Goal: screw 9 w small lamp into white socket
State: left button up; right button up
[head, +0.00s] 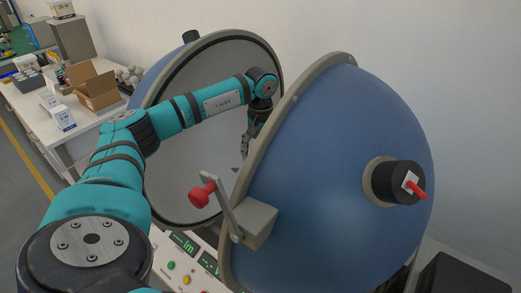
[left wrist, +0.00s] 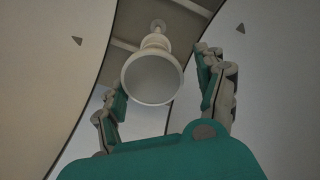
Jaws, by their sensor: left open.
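My left gripper (head: 252,135) reaches between the two halves of a large blue sphere, and its arm hides part of the interior. In the left wrist view its fingers (left wrist: 160,78) are spread apart. A white lamp-like piece (left wrist: 152,77) shows between and beyond them, with a round, greyish face towards the camera. It narrows to a neck and meets a thin stem (left wrist: 159,26) behind. The socket cannot be told apart clearly from the neck. The fingers flank the piece without visibly gripping it. The head view does not show the piece clearly. My right gripper is not in view.
The sphere's right half (head: 335,165) stands close to my arm, with a red-knobbed crank (head: 203,195) at its rim. The left half (head: 185,195) is behind. A control panel (head: 185,270) lies below. A white table (head: 30,125) with an open carton (head: 95,88) is at left.

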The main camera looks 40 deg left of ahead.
pick_arm(q)
jog(key=shift+d+n, duration=0.3)
jog(key=shift+n, duration=0.6)
jog(key=n, duration=0.3)
jog(key=shift+s+d+p, duration=0.1)
jog(key=shift+p, duration=0.3)
jog(key=n, duration=0.5)
jog(key=n+p, duration=0.1)
jog(key=n, duration=0.1)
jog(key=shift+s+d, duration=0.15)
jog(key=shift+d, duration=0.05)
jog(key=n, duration=0.3)
jog(key=n+p, duration=0.1)
jog(key=n, duration=0.2)
jog(key=shift+s+d, duration=0.1)
jog(key=shift+d, duration=0.1)
jog(key=n, duration=0.5)
jog(key=shift+s+d+f, duration=0.1)
jog(key=shift+f, duration=0.05)
jog(key=shift+o, duration=0.2)
